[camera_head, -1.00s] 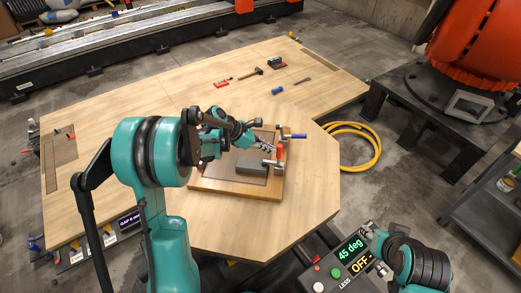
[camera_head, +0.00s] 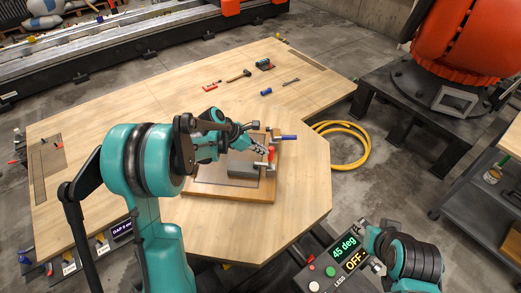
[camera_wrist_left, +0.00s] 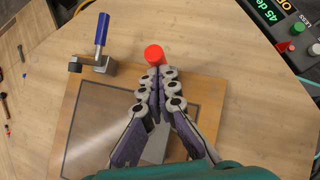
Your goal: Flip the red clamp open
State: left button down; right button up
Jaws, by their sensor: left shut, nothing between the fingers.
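The red clamp (camera_head: 271,155) stands at the right edge of a wooden board on the table, its red handle pointing up. In the left wrist view the round red handle end (camera_wrist_left: 154,54) lies just beyond my fingertips. My left gripper (camera_head: 263,152) is shut and empty, with its tips right beside the red handle; I cannot tell whether they touch. The fingers, also in the left wrist view (camera_wrist_left: 160,72), hide the clamp's lower part. My right gripper (camera_head: 370,250) is at the lower right, near the control panel; its jaw state is unclear.
A blue-handled clamp (camera_head: 286,137) is on the board's (camera_head: 225,197) far right corner; it also shows in the left wrist view (camera_wrist_left: 101,32). A grey block (camera_head: 243,170) lies on the board. Tools lie farther back.

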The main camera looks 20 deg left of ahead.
pick_arm(q)
jog(key=shift+w+d+r+y+p, duration=0.1)
jog(key=shift+d+r+y+p, duration=0.05)
jog(key=shift+d+y+p, duration=0.35)
jog(key=shift+w+d+r+y+p, duration=0.15)
jog(key=shift+d+y, duration=0.15)
jog(key=shift+d, duration=0.3)
jog(key=w+d+f+m+g+y+b, duration=0.1)
jog(key=d+f+g+y+b, duration=0.1)
jog(key=d+f+y, duration=0.4)
jog(key=d+y+b, duration=0.1)
jog(key=d+y, duration=0.3)
jog(key=shift+w+m, duration=0.2)
jog(key=shift+m, duration=0.2)
pick_arm(e)
jog(key=shift+d+f, duration=0.1)
jog(key=shift+f, duration=0.75)
pick_arm(q)
jog(key=shift+d+f, duration=0.1)
jog(key=shift+d, duration=0.05)
pick_arm(e)
jog(key=shift+s, duration=0.1)
